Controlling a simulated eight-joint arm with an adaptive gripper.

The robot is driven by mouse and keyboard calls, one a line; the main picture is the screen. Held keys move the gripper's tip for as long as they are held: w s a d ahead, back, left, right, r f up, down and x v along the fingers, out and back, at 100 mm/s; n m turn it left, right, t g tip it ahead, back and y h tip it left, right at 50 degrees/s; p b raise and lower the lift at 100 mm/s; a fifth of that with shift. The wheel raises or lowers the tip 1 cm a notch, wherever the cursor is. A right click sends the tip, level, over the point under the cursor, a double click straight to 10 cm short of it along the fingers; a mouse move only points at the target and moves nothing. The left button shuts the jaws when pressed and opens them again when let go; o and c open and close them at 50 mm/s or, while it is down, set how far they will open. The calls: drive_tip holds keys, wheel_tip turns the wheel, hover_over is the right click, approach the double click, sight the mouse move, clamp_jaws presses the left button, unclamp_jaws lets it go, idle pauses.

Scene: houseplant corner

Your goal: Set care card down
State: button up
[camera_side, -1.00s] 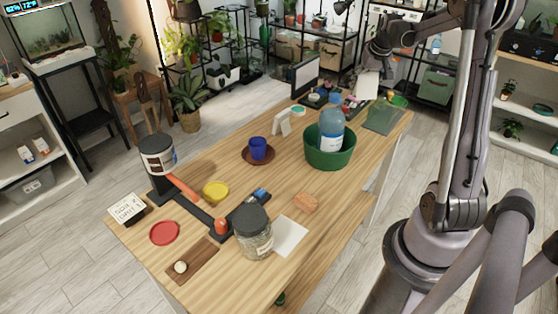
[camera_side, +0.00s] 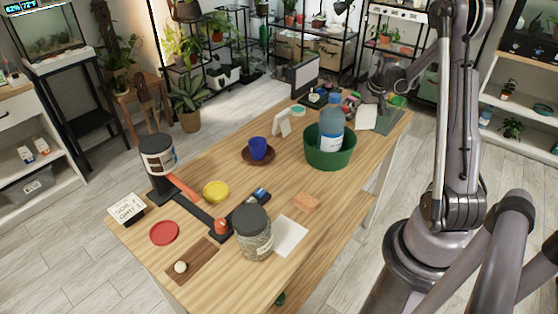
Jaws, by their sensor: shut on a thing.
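The care card, a plain pale card (camera_side: 366,117), is at the far right end of the wooden table (camera_side: 340,190). My gripper (camera_side: 379,101) is at the card's upper right, low over that end of the table, and shut on the card. The fingertips are small and dark here, so their grip is hard to make out. I cannot tell whether the card's lower edge touches the tabletop or the green mat (camera_side: 390,124) beside it.
A green tub (camera_side: 330,158) with a blue bottle (camera_side: 331,125) stands left of the card. A dark upright panel (camera_side: 304,76) and small coloured items are behind.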

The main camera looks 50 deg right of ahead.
sight(362, 122)
drive_tip(key=shift+f, duration=2.05)
drive_tip(key=shift+f, duration=0.15)
drive_tip(key=o, duration=0.7)
drive_tip(key=shift+o, duration=0.2)
drive_tip(key=v, duration=1.2)
drive_tip(key=shift+r, duration=0.2)
